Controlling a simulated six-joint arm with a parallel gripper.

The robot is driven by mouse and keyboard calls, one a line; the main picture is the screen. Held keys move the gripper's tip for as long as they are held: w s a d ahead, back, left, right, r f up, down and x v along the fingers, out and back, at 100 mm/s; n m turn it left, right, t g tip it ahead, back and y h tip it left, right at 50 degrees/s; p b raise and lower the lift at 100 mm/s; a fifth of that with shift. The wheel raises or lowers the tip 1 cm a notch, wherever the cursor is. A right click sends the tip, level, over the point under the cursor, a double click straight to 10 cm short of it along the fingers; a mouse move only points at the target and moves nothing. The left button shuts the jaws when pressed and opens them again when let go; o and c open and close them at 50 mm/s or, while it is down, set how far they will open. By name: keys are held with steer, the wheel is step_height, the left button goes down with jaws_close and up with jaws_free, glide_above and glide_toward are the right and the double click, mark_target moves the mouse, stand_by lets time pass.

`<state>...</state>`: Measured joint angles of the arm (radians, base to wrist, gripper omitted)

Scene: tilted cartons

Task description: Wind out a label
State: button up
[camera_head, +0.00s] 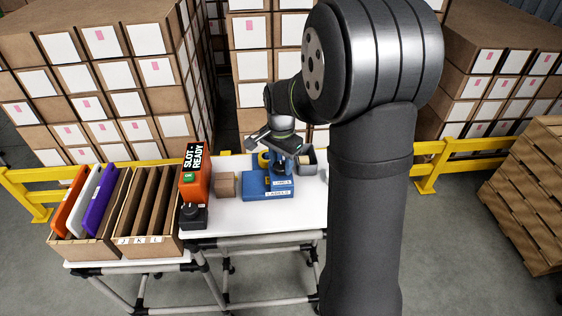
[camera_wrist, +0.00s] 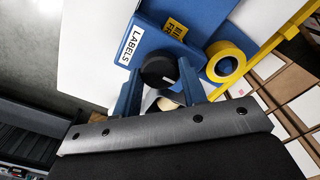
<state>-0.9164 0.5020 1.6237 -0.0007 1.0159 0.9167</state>
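The blue label dispenser (camera_head: 268,187), with white labels on its front, stands on the white table. It also shows in the wrist view (camera_wrist: 196,38), with a white "LABELS" plate. A round black knob or roll (camera_wrist: 157,71) is beside the dispenser body. My gripper (camera_wrist: 158,80) has its two blue fingers apart, one on each side of this black part; I cannot tell whether they touch it. A small cream piece (camera_wrist: 166,103) shows between the fingers, nearer the palm. In the head view my gripper is over the dispenser, its fingertips hard to make out.
A yellow tape roll (camera_wrist: 230,62) is beside the dispenser. A small brown box (camera_head: 225,184), an orange "SLOT READY" unit (camera_head: 195,180) and a grey bin (camera_head: 307,166) stand nearby. A carton with upright dividers (camera_head: 150,205) is at left. The table front is clear.

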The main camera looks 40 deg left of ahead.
steer(key=shift+n, duration=0.3)
steer(key=n, duration=0.6)
steer(key=shift+n, duration=0.3)
steer(key=n, duration=1.1)
steer(key=shift+n, duration=0.3)
steer(key=n, duration=0.4)
steer(key=shift+r+n, duration=0.1)
steer(key=shift+n, duration=0.3)
steer(key=o, duration=1)
steer(key=shift+c, duration=0.2)
